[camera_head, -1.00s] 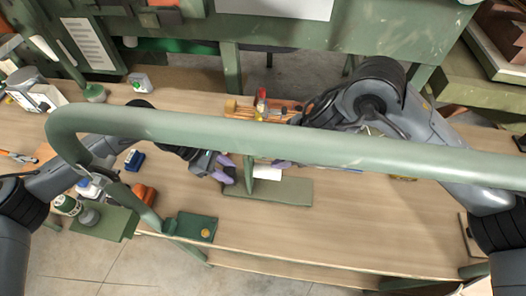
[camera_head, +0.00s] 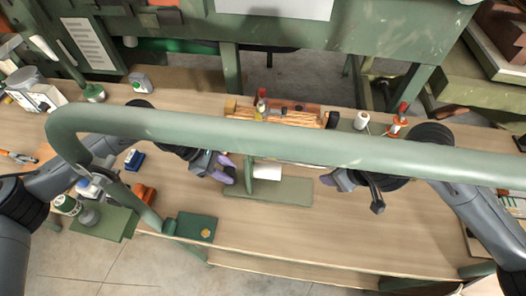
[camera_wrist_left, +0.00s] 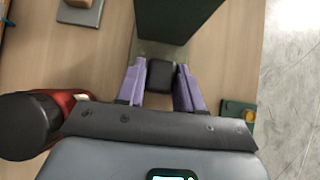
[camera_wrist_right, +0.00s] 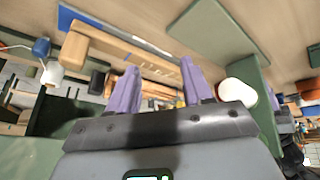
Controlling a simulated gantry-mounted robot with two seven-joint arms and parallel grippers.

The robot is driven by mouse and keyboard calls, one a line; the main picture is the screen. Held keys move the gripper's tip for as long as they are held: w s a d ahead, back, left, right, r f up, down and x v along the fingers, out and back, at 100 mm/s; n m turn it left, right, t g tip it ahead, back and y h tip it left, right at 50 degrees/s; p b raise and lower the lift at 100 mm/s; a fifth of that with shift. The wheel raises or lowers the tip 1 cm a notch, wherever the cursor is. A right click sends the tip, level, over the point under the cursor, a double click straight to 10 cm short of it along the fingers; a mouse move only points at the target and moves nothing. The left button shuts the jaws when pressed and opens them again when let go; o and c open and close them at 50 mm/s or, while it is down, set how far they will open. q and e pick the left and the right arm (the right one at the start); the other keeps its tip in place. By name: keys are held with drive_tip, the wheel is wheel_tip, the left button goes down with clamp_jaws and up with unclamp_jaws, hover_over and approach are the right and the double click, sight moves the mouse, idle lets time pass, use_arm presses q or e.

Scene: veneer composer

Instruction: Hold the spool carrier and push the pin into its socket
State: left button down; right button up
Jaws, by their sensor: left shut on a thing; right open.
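The green spool carrier (camera_head: 284,190) stands on the wooden bench, with a flat base and an upright plate. A white cylinder (camera_head: 267,172) sits on the upright's right side; it also shows in the right wrist view (camera_wrist_right: 238,93). My left gripper (camera_head: 227,170) is at the upright's left side. In the left wrist view its purple fingers (camera_wrist_left: 161,85) are shut on a dark block (camera_wrist_left: 162,74) at the green upright. My right gripper (camera_head: 333,180) is open and empty, right of the carrier; its spread fingers show in the right wrist view (camera_wrist_right: 162,88). I cannot make out the pin or socket.
A green rail (camera_head: 300,133) crosses in front of the bench. A wooden rack (camera_head: 285,110) with small tools stands behind it. A white spool (camera_head: 361,121) and a red-handled tool (camera_head: 401,113) stand at the back right. A dark green box (camera_head: 196,228) lies front left. The front-right bench is clear.

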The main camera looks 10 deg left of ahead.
drive_tip(key=d+f+m+h, duration=0.1)
drive_tip(key=d+f+m, duration=0.1)
drive_tip(key=f+m, duration=0.1)
drive_tip(key=d+f+m+h, duration=0.1)
drive_tip(key=d+f+m, duration=0.1)
drive_tip(key=d+m, duration=0.1)
drive_tip(key=w+d+f+m+h, duration=0.1)
drive_tip(key=d+f+m, duration=0.2)
drive_tip(key=shift+d+f+m, duration=0.1)
drive_tip(key=shift+f+m, duration=0.2)
drive_tip(key=shift+f, duration=0.05)
use_arm(q)
drive_tip(key=c, duration=0.6)
unclamp_jaws()
drive_tip(key=shift+c, duration=0.2)
